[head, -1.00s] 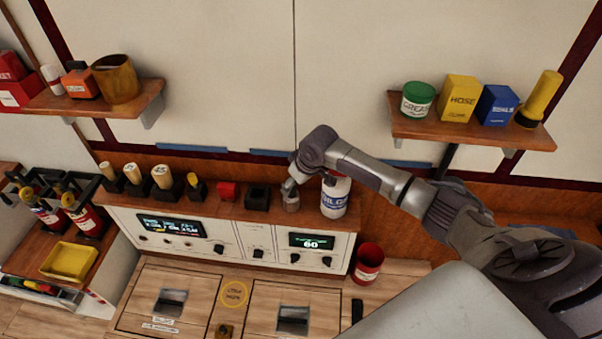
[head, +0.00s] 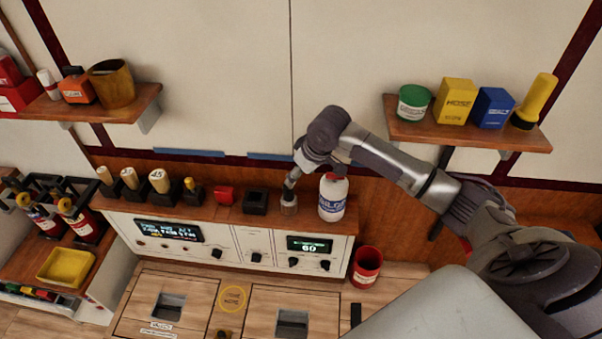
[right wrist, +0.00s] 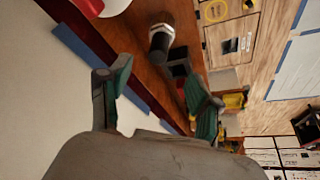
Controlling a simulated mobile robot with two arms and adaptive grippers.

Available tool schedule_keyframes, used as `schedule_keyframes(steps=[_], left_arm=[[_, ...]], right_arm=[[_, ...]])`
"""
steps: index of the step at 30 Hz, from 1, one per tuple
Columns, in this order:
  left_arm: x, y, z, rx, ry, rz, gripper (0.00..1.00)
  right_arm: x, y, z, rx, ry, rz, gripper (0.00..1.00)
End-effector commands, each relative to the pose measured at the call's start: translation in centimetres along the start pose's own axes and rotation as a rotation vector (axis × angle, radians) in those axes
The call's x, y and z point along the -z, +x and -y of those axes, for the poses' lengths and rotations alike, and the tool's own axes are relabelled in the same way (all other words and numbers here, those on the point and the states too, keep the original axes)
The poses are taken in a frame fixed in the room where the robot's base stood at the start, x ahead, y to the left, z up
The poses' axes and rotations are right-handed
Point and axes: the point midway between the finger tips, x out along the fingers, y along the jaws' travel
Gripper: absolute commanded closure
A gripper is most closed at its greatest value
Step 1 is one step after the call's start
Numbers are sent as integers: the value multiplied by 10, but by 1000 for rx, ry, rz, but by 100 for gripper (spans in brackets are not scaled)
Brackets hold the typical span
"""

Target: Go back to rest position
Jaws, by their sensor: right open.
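My right gripper (head: 290,188) hangs over the wooden ledge on top of the control panel. In the right wrist view my right gripper (right wrist: 155,85) shows two green-padded fingers spread apart with nothing between them. A small grey cylinder (head: 289,207) stands on the ledge just below the fingers. In the right wrist view, a dark cylinder with a pale band (right wrist: 160,42) stands beyond the fingertips, apparently the same piece. Whether a finger touches it is unclear in the head view. My left gripper is not in view.
A white bottle (head: 333,196) stands close right of the gripper. Black holders (head: 255,201) and a red block (head: 224,195) are on the left. A red can (head: 366,267) stands on the counter. The right wall shelf (head: 465,137) holds several containers. The wall above the arm is bare.

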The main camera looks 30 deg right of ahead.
Motion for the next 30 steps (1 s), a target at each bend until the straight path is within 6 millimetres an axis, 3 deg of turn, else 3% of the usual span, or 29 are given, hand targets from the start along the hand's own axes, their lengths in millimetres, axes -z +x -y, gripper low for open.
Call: schedule_keyframes(steps=[16,19,23,27,30], left_arm=[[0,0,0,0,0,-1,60],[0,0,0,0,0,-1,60],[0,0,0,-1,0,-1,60],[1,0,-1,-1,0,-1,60],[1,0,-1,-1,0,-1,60]], right_arm=[[0,0,0,0,0,0,36],[-5,4,8,6,-12,4,36],[-29,20,46,36,-64,16,36],[-76,34,106,78,-130,19,36],[-110,34,142,97,-147,12,36]])
